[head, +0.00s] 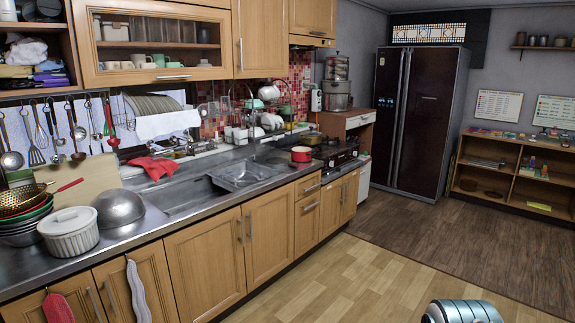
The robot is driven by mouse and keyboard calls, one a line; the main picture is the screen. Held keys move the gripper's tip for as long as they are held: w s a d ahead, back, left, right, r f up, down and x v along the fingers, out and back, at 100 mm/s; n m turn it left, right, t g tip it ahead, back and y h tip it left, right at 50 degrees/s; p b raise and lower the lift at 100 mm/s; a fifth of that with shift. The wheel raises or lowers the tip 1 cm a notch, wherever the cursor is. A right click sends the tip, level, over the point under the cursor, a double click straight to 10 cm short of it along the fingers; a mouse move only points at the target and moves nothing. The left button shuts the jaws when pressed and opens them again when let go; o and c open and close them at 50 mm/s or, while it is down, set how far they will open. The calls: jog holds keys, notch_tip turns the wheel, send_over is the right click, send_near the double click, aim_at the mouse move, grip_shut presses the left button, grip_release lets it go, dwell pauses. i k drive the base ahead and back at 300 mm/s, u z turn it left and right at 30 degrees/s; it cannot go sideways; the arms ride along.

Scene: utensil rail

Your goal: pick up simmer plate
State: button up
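I cannot pick out a simmer plate with certainty. Flat dark round items (467,185) lie on a lower level of the open wooden shelf at the far right, too small to identify. The stove (338,157) is at the far end of the counter, with a red pot (301,154) beside it. A rail of hanging utensils (57,133) is on the left wall. Only a silver part of my own arm shows at the bottom right edge; my gripper is not in view.
A long steel counter (130,236) with a sink runs along the left, holding a white lidded pot (69,232), stacked colanders and a metal bowl (118,207). A dark fridge (416,120) stands at the back. The wooden floor (330,276) is clear.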

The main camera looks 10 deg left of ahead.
aim_at(274, 161)
jog(key=z, duration=0.3)
jog(key=i, duration=1.45)
jog(key=z, duration=0.3)
jog(key=i, duration=1.6)
jog(key=u, duration=0.35)
jog(key=i, duration=1.7)
jog(key=u, duration=1.55)
jog(key=i, duration=1.25)
jog(key=u, duration=0.6)
